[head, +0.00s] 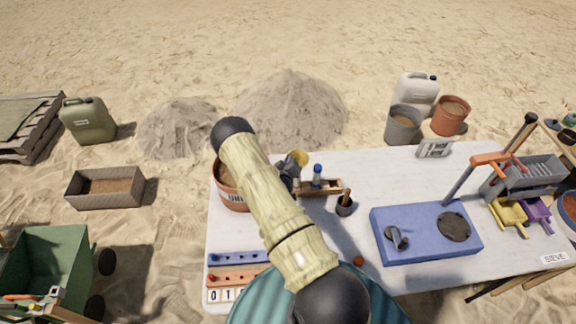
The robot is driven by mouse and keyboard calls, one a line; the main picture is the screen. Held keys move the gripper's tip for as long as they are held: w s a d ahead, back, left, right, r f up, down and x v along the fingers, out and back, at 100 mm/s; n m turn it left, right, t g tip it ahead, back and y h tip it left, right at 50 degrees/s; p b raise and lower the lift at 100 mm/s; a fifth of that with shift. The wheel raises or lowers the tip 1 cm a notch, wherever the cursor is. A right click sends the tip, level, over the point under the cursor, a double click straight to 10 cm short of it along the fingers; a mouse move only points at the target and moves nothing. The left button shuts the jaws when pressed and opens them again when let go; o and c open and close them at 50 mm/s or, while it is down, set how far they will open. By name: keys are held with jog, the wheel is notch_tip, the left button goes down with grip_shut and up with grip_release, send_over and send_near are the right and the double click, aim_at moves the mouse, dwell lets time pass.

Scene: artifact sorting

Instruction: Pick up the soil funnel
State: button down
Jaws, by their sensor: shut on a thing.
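A small yellow thing (300,156), which looks like the soil funnel, sits at the tip of my gripper (292,164) in the head view. My gripper is small and dark here, over the back left part of the white table (405,184), and is shut on the yellow thing. My arm hides part of the gripper, so the fingers and the exact grip cannot be made out. I cannot tell whether the yellow thing touches anything below it.
A wooden rack (327,188) with a blue-topped item and a dark pot (346,206) stand close right of my gripper. A labelled terracotta bucket (232,196) is left of it. A blue box (425,245) and sieve (530,178) are farther right. The table's back middle is clear.

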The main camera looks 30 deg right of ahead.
notch_tip(320, 180, up, 3)
jog(key=shift+r+p, duration=0.2)
jog(key=shift+p, duration=0.3)
